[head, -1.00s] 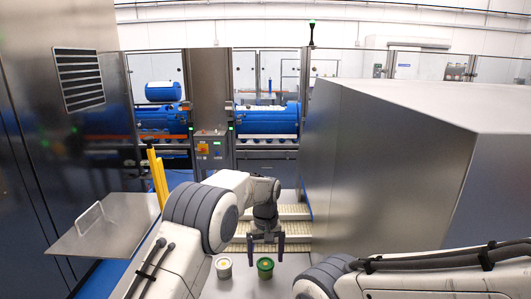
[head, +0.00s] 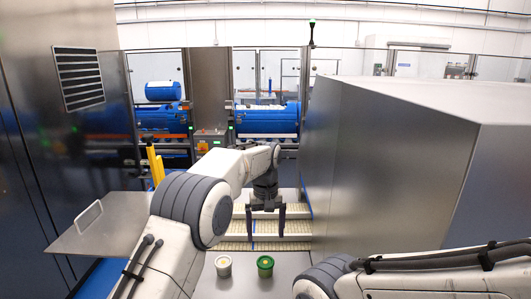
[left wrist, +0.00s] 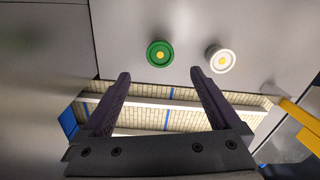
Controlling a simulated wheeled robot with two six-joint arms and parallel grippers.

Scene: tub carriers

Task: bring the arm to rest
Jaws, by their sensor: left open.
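My left gripper (head: 266,235) is open and empty in the head view, beyond and above the two tubs; its two dark fingers also show apart in the left wrist view (left wrist: 160,75). A green tub (head: 265,266) and a white tub (head: 223,266) stand upright side by side on a grey metal surface. The left wrist view shows the green tub (left wrist: 160,54) and the white tub (left wrist: 220,59) from above, past the fingertips and apart from them. My right arm crosses the lower right of the head view; its gripper is out of frame.
A large grey metal housing (head: 400,150) stands close on the right. Stepped, pale conveyor lanes (head: 290,228) lie behind the tubs. A metal plate with a handle (head: 105,225) and yellow posts (head: 155,165) are at the left.

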